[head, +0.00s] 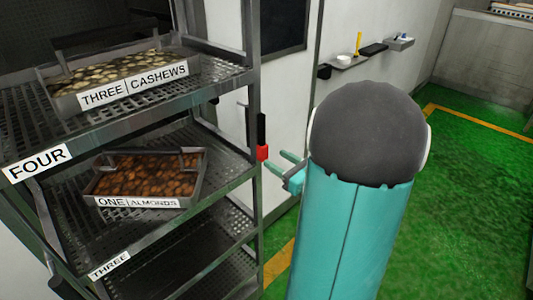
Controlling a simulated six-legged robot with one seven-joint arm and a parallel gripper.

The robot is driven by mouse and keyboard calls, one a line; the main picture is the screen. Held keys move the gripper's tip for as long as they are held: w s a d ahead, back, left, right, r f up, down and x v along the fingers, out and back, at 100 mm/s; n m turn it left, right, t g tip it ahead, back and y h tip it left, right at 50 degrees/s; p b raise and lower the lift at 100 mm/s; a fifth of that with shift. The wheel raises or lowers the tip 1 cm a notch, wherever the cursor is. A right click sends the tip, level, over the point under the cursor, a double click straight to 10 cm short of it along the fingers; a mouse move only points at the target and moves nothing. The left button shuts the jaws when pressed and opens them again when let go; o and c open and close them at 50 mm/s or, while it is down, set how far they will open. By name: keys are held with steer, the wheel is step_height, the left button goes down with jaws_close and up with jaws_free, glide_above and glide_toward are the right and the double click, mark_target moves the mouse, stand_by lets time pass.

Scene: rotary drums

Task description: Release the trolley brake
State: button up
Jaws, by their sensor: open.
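A metal rack trolley (252,80) with perforated shelves stands at the left in the head view. On its right post is a small lever with a black upper part (261,130) and a red lower part (263,153), which looks like the brake. My gripper (278,163) is just right of the red part, with its teal fingers apart and pointing left toward it. The fingers look empty. I cannot tell whether a fingertip touches the red part. My arm hides what lies behind it and part of the gripper's base.
A tray of cashews (120,78) sits on the upper shelf, a tray of almonds (150,178) on the shelf below. A wall shelf (345,62) holds small items, including a yellow one. Green floor (465,200) is clear at the right.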

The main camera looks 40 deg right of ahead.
mark_target(266, 153)
steer(key=w, duration=0.5)
steer(key=shift+w+a, duration=0.1)
steer(key=shift+w, duration=0.05)
steer(key=shift+c, duration=0.2)
jaws_close()
